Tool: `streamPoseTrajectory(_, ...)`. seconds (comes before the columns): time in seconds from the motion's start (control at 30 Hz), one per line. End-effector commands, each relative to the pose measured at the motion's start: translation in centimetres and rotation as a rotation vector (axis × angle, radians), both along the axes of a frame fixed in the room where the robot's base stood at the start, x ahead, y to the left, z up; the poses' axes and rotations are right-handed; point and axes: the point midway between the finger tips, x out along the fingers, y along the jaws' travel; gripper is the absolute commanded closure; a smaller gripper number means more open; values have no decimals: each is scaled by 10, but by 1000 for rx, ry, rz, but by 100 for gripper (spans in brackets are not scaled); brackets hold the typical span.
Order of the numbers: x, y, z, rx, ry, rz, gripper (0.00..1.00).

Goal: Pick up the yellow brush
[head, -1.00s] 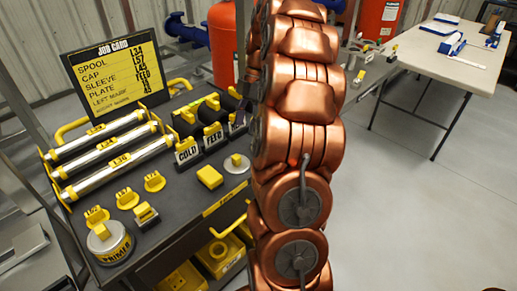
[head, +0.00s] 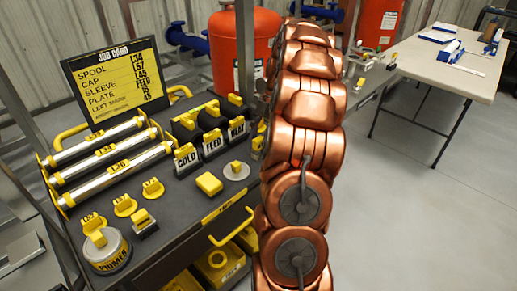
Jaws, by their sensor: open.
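No yellow thing here shows clearly as a brush. A small yellow-topped piece with a dark and pale lower part (head: 143,222) lies just right of the can. A plain yellow block (head: 209,183) lies farther right. My copper arm rises right of the cart. My gripper (head: 258,143) shows only as a dark sliver at the arm's left edge, open, beyond these pieces; its fingers are mostly hidden.
The dark cart top (head: 185,215) also holds silver tubes (head: 112,165), yellow tabs (head: 125,206), labelled black holders (head: 212,145) and a pale disc (head: 236,171). A job card board (head: 115,85) stands behind. A red tank (head: 230,50) and a white table (head: 435,70) are farther back.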

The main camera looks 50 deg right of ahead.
Motion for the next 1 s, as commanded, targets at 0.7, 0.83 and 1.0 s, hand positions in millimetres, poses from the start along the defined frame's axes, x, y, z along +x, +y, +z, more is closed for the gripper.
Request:
streamPoseTrajectory(0.7, 4, 19, -41, 1, -1, -1, 43)
streamPoseTrajectory(0.83, 4, 19, -41, 0, -1, -1, 56)
streamPoseTrajectory(1.0, 4, 19, -41, 0, -1, -1, 74)
